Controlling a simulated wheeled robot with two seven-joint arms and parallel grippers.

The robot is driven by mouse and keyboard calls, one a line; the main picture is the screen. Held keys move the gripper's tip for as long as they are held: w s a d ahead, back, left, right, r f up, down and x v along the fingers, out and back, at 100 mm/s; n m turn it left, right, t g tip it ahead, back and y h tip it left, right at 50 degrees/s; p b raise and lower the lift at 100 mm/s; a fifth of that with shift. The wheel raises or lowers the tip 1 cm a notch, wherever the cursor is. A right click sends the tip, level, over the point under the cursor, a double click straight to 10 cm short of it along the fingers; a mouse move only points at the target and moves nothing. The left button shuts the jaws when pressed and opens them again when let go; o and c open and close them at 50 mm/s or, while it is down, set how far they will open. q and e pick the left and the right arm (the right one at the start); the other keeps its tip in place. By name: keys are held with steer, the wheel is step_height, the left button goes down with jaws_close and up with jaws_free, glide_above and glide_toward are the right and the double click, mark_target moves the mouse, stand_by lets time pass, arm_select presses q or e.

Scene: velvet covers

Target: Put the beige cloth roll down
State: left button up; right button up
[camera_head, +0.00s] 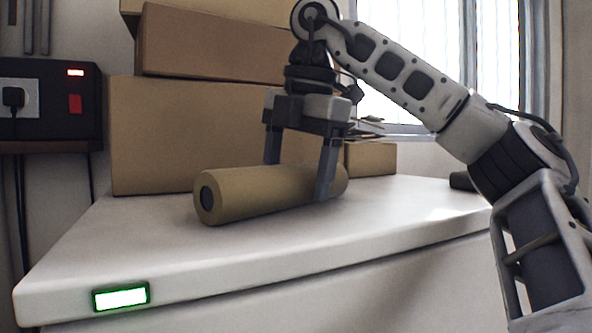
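The beige cloth roll (240,193) lies lengthwise over the white counter (130,240), its dark-cored end facing left and towards me. My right gripper (299,180) reaches down over the roll's right half, with one finger in front of it and the other passing behind it. The fingers appear shut on the roll, though the rear fingertip is hidden behind it. The roll is at or just above the counter top; I cannot tell whether its underside is touching. My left gripper is not in view.
Stacked cardboard boxes (150,140) stand behind the roll, with a smaller box (371,158) to the right. A dark cylinder (461,181) lies at the counter's right end. A lit green label (121,297) is on the front edge. The counter's front is clear.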

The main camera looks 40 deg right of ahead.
mark_target(305, 174)
steer(key=shift+s+r, duration=0.25)
steer(key=shift+r, duration=1)
steer(key=shift+s+r, duration=0.25)
steer(key=shift+r, duration=1.05)
steer(key=shift+s+r, duration=0.25)
steer(key=shift+r, duration=1)
